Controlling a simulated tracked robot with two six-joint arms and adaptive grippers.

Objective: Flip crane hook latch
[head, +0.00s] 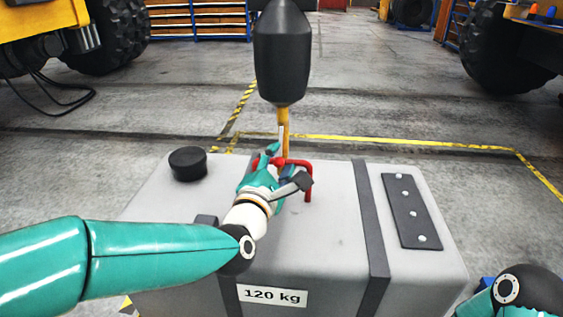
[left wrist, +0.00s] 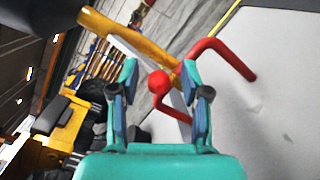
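A yellow crane hook (head: 284,128) hangs from a black block (head: 281,60) over the grey casting (head: 325,230). A red lifting bail (head: 308,182) stands on the casting; the hook's lower end is at the bail, partly hidden by my gripper. In the left wrist view the hook (left wrist: 140,42) crosses the red bail (left wrist: 230,58). A pale strip (left wrist: 122,50), apparently the latch, runs beside the hook and passes behind the bail's rounded corner. My left gripper (left wrist: 159,88) is open, its fingers apart on either side of that corner and the strip; contact cannot be told. My right gripper is out of view.
The casting carries a black round cap (head: 188,164), dark straps (head: 371,225), a bolted dark plate (head: 411,211) and a "120 kg" label (head: 272,296). Yellow-black floor tape (head: 390,142) lies behind. Large vehicle wheels stand at both sides; the floor between is open.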

